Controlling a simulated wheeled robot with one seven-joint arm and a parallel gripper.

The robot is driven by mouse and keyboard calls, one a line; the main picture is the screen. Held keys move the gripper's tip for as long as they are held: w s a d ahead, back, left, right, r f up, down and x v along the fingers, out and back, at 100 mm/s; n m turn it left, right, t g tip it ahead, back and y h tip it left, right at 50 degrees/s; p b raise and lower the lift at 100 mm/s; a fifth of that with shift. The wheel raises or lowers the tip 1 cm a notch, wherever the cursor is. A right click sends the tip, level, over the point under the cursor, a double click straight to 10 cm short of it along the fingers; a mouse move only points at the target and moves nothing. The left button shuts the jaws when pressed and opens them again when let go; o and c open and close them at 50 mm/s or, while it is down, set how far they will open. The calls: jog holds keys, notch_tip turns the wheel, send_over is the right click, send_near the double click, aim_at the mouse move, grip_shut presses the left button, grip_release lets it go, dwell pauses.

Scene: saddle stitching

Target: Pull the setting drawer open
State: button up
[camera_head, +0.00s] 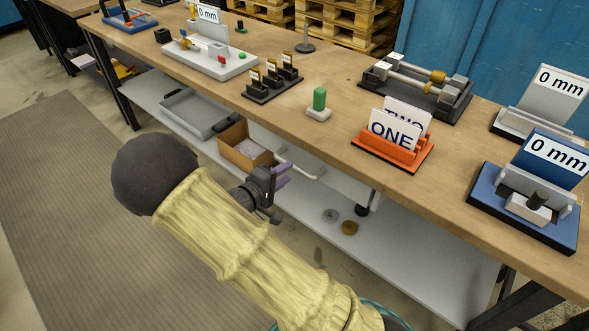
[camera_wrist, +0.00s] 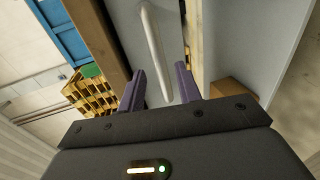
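The setting drawer (camera_head: 338,175) is a pale grey front under the edge of the workbench, and it looks closed. Its white bar handle (camera_head: 304,168) stands out from the front. In the wrist view the handle (camera_wrist: 153,40) runs lengthwise down to the gap between my fingers. My gripper (camera_head: 281,176) has purple fingers and is at the handle's left end. In the wrist view my gripper (camera_wrist: 160,72) is open, with the fingers apart on either side of the handle's near end. I cannot tell whether either finger touches it.
The wooden workbench (camera_head: 335,75) above carries several fixtures, including an orange card holder (camera_head: 392,154) near its front edge. A cardboard box (camera_head: 238,147) and a grey tray (camera_head: 196,113) are on the lower shelf (camera_head: 420,245).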

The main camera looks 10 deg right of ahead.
aim_at(293, 169)
jog(key=x, duration=0.5)
jog(key=shift+c, duration=0.4)
grip_shut()
